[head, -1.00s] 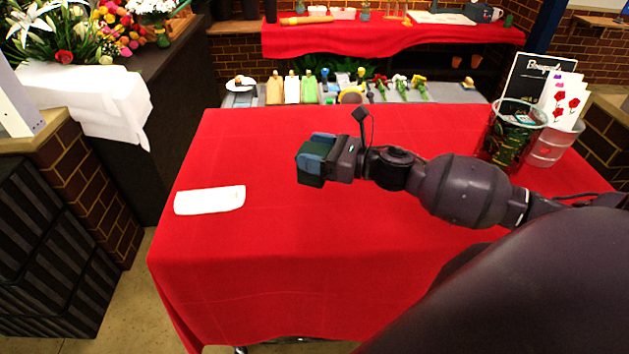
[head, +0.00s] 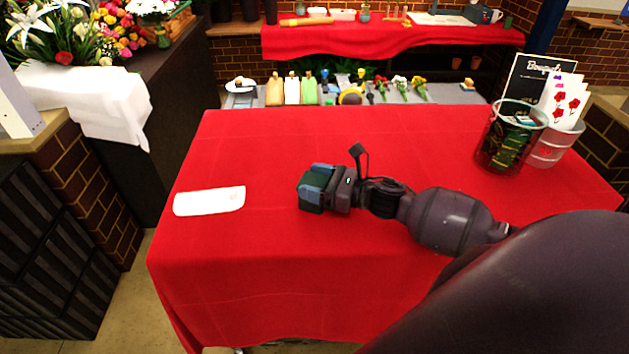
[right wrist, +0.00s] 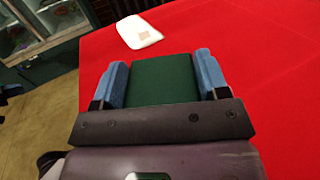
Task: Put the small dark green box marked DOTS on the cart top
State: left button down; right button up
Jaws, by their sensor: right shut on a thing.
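The small dark green box (right wrist: 164,80) is between the blue fingers of my right gripper (right wrist: 166,72) in the right wrist view. My right gripper is shut on it. In the head view the box (head: 310,198) shows at the end of my right gripper (head: 318,188), over the middle of the red-covered cart top (head: 250,275). I cannot tell whether the box touches the cloth. The marking DOTS is not visible. My left gripper is not in view.
A white card-like sheet (head: 209,201) lies at the left of the cart top. A dark green patterned container (head: 503,140), a holder with flower cards (head: 552,148) and a Bouquets sign (head: 530,80) stand at the back right. The front of the cloth is clear.

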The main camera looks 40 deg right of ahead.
jog(key=shift+f, duration=0.1)
jog(key=o, duration=1)
jog(key=b+v, duration=0.1)
jog(key=v, duration=1.1)
jog(key=shift+b, duration=0.35)
